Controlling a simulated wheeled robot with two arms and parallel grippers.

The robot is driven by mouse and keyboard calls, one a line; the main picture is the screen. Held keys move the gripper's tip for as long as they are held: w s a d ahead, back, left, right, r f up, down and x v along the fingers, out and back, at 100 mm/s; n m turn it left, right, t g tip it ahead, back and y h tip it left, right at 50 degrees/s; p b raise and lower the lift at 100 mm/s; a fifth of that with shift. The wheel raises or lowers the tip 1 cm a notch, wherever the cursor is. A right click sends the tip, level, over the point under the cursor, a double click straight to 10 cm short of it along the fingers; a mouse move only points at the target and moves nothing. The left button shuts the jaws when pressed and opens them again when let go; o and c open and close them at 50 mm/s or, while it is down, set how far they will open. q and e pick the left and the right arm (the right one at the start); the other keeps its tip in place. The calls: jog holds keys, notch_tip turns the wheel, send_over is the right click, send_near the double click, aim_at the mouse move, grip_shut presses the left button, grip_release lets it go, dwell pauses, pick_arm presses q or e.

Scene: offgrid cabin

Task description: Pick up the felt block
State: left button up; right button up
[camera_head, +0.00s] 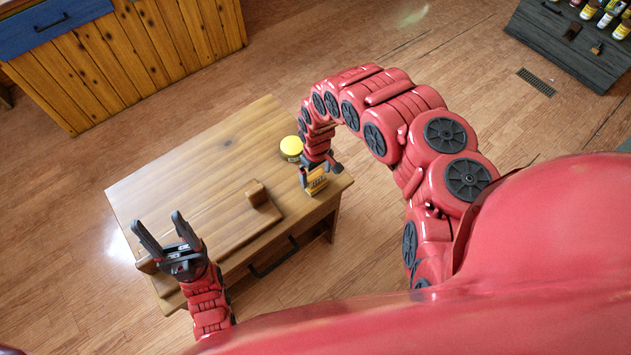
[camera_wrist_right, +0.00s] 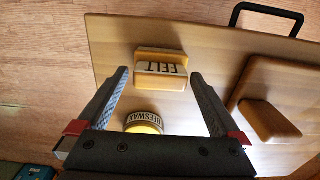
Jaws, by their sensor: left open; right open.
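The felt block (camera_head: 316,182) is a small yellow-orange block with a dark-lettered label, near the table's right front corner. In the right wrist view the felt block (camera_wrist_right: 162,66) lies between and just beyond my right fingertips, its label reading FELT. My right gripper (camera_head: 321,167) is open and empty above it, and partly hides it in the head view. In the right wrist view the jaws of my right gripper (camera_wrist_right: 158,76) spread wider than the block, with a gap on each side. My left gripper (camera_head: 158,218) is open and empty over the table's left front.
A yellow-topped beeswax tin (camera_head: 291,147) stands close behind my right gripper; its label shows in the wrist view (camera_wrist_right: 145,122). A wooden board with a raised end (camera_head: 232,227) lies along the table's front. The wooden table (camera_head: 205,160) is bare at the back. Cabinets stand farther off.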

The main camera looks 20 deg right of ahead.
aim_at(315, 175)
jog(key=f, duration=0.3)
jog(key=shift+a+p, duration=0.2)
jog(key=shift+p, duration=0.2)
jog(key=shift+w+f, duration=0.15)
jog(key=shift+f, duration=0.1)
jog(key=shift+d+f, duration=0.15)
jog(key=shift+f, duration=0.25)
jog(key=c, duration=1)
